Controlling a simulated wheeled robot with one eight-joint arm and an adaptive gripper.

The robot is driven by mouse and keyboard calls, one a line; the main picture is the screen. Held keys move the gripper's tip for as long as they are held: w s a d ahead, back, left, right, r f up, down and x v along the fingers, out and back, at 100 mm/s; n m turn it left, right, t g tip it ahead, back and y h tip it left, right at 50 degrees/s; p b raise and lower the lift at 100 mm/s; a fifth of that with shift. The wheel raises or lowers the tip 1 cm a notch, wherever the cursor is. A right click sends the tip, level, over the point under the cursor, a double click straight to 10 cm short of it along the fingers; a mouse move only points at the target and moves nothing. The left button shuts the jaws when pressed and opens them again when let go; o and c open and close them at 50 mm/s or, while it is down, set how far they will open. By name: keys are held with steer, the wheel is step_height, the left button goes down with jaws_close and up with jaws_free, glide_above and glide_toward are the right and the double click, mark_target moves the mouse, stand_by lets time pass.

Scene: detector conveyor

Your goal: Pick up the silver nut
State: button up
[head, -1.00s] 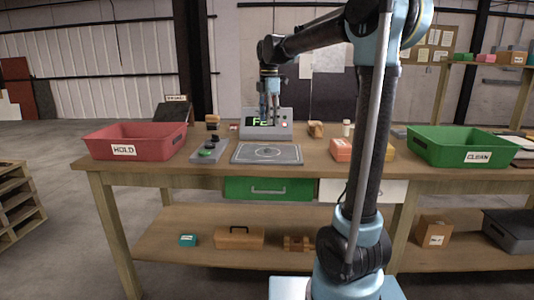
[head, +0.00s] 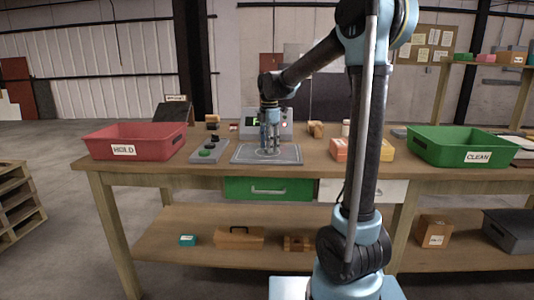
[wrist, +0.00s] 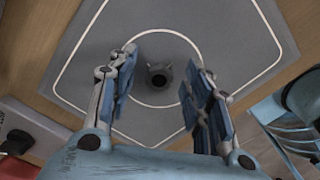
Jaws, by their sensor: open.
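The silver nut (wrist: 161,70) shows in the wrist view as a small grey piece with a dark hole. It lies on the grey pad (wrist: 225,30), inside its white outline. My gripper (head: 269,149) points straight down over the pad (head: 240,156) in the head view. In the wrist view its fingers (wrist: 161,62) are spread apart, one to the left and one to the right of the nut, with nothing between them touching it. In the head view the fingers hide the nut.
The red HOLD bin (head: 100,142) stands at the left and the green CLEAN bin (head: 435,148) at the right. A button box (head: 208,150) is left of the pad. The detector (head: 285,124) stands behind it. Orange and yellow boxes (head: 340,149) are to the right.

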steer(key=shift+f, duration=0.25)
jaws_close()
steer(key=shift+r, duration=0.1)
